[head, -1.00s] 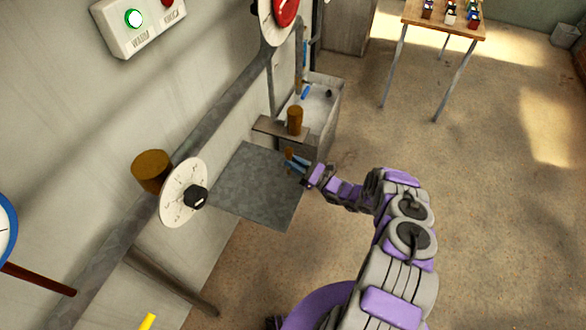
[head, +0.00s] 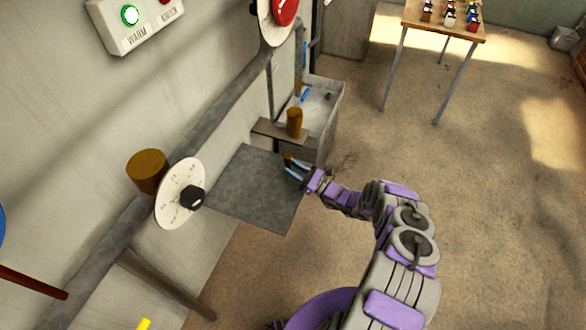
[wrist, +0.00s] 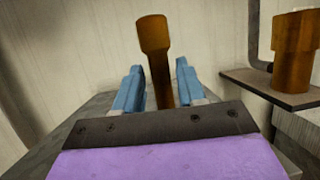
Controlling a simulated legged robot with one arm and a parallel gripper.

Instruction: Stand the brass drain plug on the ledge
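A brass-brown piece (wrist: 155,50) with a wide head and a narrower stem stands between my fingers in the wrist view, leaning slightly. It looks like the drain plug; in the head view only a small part of it (head: 288,157) shows. My gripper (wrist: 158,78) has blue fingers spread on either side of the stem, with a gap visible on both sides. The stem's lower end is hidden behind the gripper body. In the head view my gripper (head: 294,167) is at the grey plate's right side. A small brown shelf (head: 268,129), apparently the ledge, lies just beyond.
A larger brass-brown stepped cylinder (head: 294,122) stands upright on the shelf; it also shows in the wrist view (wrist: 295,50). The grey plate (head: 250,190) is otherwise bare. A basin (head: 338,115) is behind the shelf. A dial (head: 178,205) is at left. The floor at right is open.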

